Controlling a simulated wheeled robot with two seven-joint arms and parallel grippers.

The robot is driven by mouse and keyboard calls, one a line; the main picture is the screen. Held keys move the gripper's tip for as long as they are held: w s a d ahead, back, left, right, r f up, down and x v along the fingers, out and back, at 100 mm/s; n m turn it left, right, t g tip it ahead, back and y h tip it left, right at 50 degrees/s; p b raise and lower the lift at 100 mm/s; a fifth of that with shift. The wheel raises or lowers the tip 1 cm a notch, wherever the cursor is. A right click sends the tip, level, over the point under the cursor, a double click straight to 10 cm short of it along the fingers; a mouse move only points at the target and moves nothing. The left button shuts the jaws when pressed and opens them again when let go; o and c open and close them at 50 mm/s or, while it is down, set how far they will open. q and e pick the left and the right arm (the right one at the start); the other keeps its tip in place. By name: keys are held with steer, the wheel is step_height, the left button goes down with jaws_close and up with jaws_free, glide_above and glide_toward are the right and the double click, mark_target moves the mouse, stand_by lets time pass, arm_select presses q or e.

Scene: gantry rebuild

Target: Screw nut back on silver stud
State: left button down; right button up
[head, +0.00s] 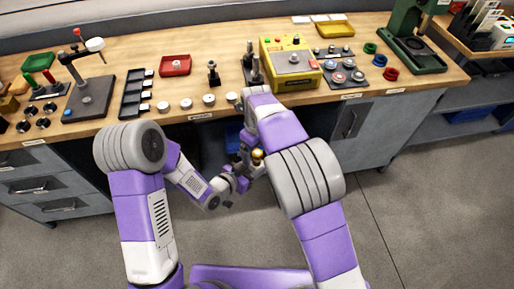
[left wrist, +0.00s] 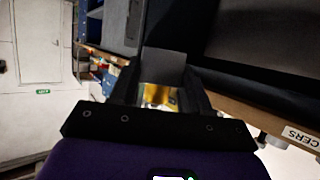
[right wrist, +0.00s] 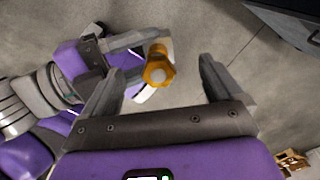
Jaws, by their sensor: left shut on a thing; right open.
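A brass-yellow nut (right wrist: 158,70) is held in my left gripper (left wrist: 160,88); it also shows between the fingers in the left wrist view (left wrist: 158,97) and as a small gold spot in the head view (head: 257,155). My right gripper (right wrist: 160,80) is open. In the right wrist view the nut appears in the gap between its fingers, without visible contact. Both grippers are close together in front of the bench, below its top. Upright dark posts (head: 252,66) stand on the bench left of the yellow box; I cannot tell which is the silver stud.
The wooden bench (head: 225,60) holds a yellow control box (head: 290,63), a red tray (head: 175,66), a black rack (head: 133,95), a small black stand (head: 213,73) and a green press (head: 412,40). Several round white pieces lie along the front edge. Open floor lies in front.

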steer(key=shift+o, duration=0.3)
steer(key=n, duration=1.7)
steer(key=shift+n, duration=0.4)
steer(key=n, duration=0.6)
